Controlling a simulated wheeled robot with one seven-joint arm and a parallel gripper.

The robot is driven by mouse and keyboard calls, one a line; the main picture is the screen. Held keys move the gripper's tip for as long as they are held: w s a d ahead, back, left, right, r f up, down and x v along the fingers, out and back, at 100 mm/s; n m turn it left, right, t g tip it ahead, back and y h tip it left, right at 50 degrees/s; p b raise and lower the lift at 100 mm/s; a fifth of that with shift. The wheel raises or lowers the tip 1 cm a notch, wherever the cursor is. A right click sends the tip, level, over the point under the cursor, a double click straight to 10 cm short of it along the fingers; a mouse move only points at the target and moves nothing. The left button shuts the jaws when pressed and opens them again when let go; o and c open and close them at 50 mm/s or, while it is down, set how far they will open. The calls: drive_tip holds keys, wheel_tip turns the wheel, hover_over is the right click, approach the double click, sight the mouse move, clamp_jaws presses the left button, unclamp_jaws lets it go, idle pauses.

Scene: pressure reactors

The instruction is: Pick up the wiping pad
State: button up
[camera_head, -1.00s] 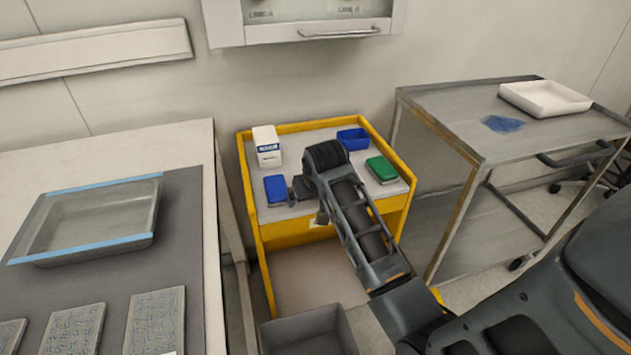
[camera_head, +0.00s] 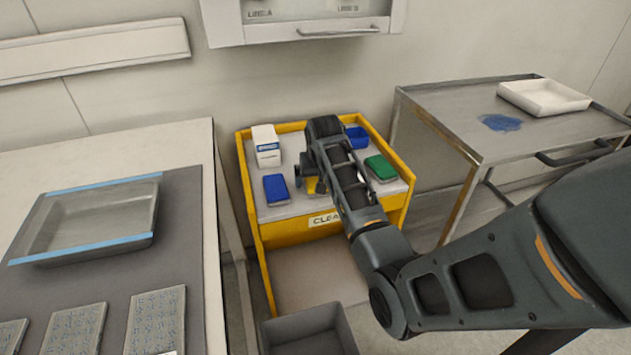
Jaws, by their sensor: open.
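A blue pad (camera_head: 276,188) lies at the front left of the yellow-edged cart's top. A green pad (camera_head: 380,168) lies at the right of the same cart. A small yellow piece (camera_head: 316,187), perhaps a third pad, shows partly below my gripper; my arm hides the rest. Which pad is the wiping pad I cannot tell. My gripper (camera_head: 302,172) is open over the middle of the cart, to the right of the blue pad and partly hidden by my wrist. Its fingertips are too small to see clearly.
The cart (camera_head: 290,235) has raised yellow edges. A white box (camera_head: 266,146) and a blue tray (camera_head: 356,138) stand at its back. A steel table (camera_head: 465,120) with a blue spill (camera_head: 501,123) and white tray (camera_head: 543,97) is at right. A grey bin (camera_head: 308,330) stands in front.

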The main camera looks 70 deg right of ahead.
drive_tip(key=shift+w+d+f, duration=0.15)
drive_tip(key=shift+f, duration=0.25)
drive_tip(key=c, duration=1.1)
